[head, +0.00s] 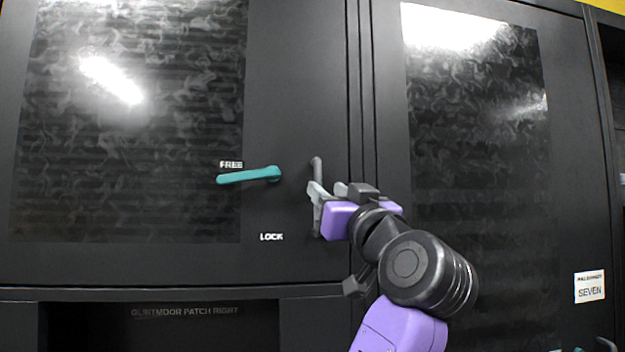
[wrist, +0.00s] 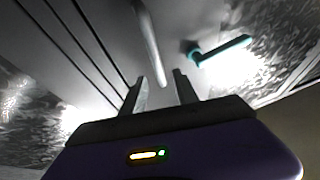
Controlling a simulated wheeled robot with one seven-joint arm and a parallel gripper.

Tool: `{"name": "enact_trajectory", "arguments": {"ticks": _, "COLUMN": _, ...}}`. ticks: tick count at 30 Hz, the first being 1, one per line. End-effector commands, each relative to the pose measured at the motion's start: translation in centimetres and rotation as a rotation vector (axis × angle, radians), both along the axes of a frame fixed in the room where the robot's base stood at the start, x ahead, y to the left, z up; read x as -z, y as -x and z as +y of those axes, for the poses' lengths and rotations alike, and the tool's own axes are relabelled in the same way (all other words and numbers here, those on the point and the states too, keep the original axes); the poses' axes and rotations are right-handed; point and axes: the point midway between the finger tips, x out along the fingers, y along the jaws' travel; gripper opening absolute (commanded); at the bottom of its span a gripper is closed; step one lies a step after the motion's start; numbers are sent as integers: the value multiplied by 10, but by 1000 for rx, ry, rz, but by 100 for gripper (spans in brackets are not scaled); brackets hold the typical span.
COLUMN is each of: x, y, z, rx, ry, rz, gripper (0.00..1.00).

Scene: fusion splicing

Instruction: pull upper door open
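The upper door (head: 296,105) is a dark cabinet door with a dark glossy panel, and it looks closed. A teal latch lever (head: 248,175) sits on it, close to level, just under the word FREE; it also shows in the wrist view (wrist: 222,48). A grey vertical bar handle (head: 316,168) is near the door's right edge, and it runs up from between my fingers in the wrist view (wrist: 150,40). My gripper (head: 315,200) is at the lower part of the handle. In the wrist view its fingers are apart, with the handle's end between or just beyond them; contact is unclear.
A second dark door (head: 480,180) stands to the right, past a narrow vertical seam. LOCK (head: 271,237) is printed below the lever. A dark open recess (head: 165,328) lies below the upper door.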

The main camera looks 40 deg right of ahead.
Motion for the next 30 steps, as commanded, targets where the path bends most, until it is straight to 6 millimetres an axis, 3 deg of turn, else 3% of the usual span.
{"name": "enact_trajectory", "arguments": {"ticks": 12, "x": -24, "y": -48, "z": -20, "rx": -1, "ry": -1, "rz": -3, "gripper": 36}}
{"name": "enact_trajectory", "arguments": {"ticks": 23, "x": -24, "y": -53, "z": -22, "rx": 0, "ry": 0, "rz": -2, "gripper": 36}}
{"name": "enact_trajectory", "arguments": {"ticks": 28, "x": -24, "y": -53, "z": -22, "rx": 1, "ry": 0, "rz": -2, "gripper": 5}}
{"name": "enact_trajectory", "arguments": {"ticks": 30, "x": -24, "y": -53, "z": -22, "rx": 1, "ry": 0, "rz": -2, "gripper": 0}}
